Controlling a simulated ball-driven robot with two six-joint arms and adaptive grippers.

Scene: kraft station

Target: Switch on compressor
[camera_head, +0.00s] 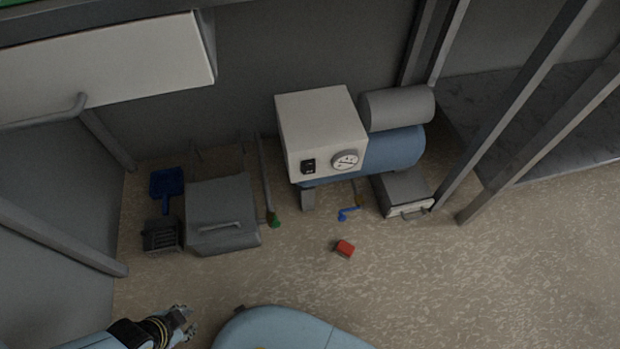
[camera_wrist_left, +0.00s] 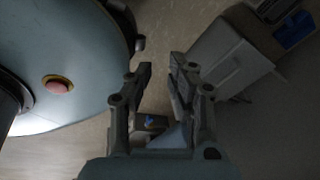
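The compressor stands against the back wall in the head view, with a pale control box (camera_head: 318,115), a blue tank (camera_head: 395,150) and a grey cylinder (camera_head: 398,107) above the tank. On the box's front face are a black switch (camera_head: 308,166) and a round white gauge (camera_head: 346,160). The switch's position is too small to tell. My left gripper (camera_head: 184,321) is low at the bottom left, over the floor and well away from the compressor. In the left wrist view its two fingers (camera_wrist_left: 161,72) are apart with nothing between them. My right gripper is not seen.
A grey box with a handle (camera_head: 222,212) stands left of the compressor, beside a blue dustpan (camera_head: 167,184) and a dark crate (camera_head: 161,236). A small red block (camera_head: 345,248) lies on open floor. A blue-handled valve (camera_head: 348,213) hangs below the tank. Posts stand at right.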

